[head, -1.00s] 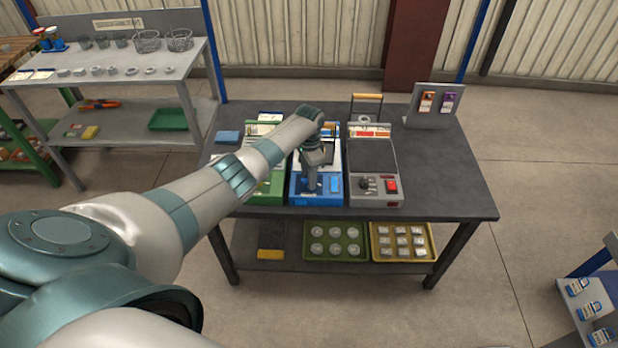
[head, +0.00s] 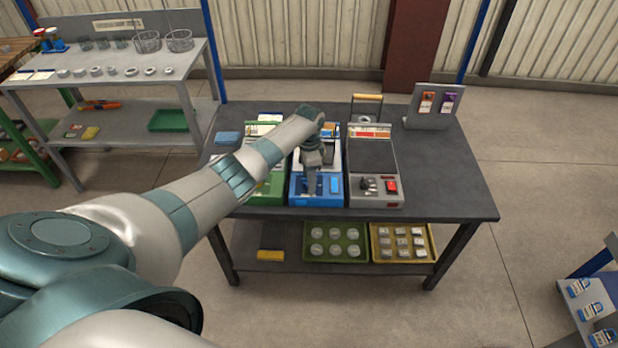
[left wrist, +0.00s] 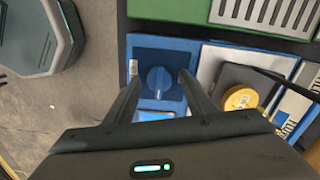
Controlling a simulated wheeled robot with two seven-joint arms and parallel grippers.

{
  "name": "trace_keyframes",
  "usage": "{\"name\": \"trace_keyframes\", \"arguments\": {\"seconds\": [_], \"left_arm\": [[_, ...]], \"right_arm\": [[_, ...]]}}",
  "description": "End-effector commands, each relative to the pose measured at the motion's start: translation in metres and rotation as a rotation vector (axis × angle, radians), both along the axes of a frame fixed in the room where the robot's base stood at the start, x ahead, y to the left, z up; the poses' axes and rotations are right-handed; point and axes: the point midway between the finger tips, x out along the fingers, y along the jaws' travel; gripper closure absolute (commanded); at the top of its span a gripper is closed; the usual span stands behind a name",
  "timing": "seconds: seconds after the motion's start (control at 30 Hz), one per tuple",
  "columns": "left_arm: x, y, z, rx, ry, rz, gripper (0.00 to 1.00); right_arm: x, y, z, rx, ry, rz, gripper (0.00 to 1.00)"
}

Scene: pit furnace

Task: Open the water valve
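The blue unit (head: 332,190) stands on the dark table between a green unit and a grey one. In the left wrist view, a round blue knob with a raised ridge (left wrist: 160,80) sits on its blue panel (left wrist: 143,56); I take this knob to be the water valve. My left gripper (head: 312,190) is over the front of the blue unit and hides part of it. In the left wrist view, the left gripper (left wrist: 160,76) is open, one finger on each side of the knob, with visible gaps. My right gripper is in neither view.
The green unit (head: 272,188) is close on the left and the grey unit (head: 375,198), with a red switch (head: 392,186), close on the right. A yellow round part (left wrist: 240,97) lies near the right finger.

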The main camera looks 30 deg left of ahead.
Motion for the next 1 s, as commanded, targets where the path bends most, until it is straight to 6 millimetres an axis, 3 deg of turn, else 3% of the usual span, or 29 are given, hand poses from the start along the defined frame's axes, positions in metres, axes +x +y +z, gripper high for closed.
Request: {"name": "trace_keyframes", "arguments": {"seconds": [0.37,0.57,0.77,1.0], "left_arm": [[0.000,0.000,0.002,0.000,0.000,0.001,0.51],[0.000,0.000,0.016,-0.001,-0.001,0.000,0.51],[0.001,0.001,0.045,0.000,-0.004,0.000,0.51],[0.001,0.001,0.094,0.001,-0.004,0.000,0.51]], "right_arm": [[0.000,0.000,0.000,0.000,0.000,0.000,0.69],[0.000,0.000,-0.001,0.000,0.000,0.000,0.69],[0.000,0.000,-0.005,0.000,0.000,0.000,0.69],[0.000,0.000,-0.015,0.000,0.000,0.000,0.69]]}}
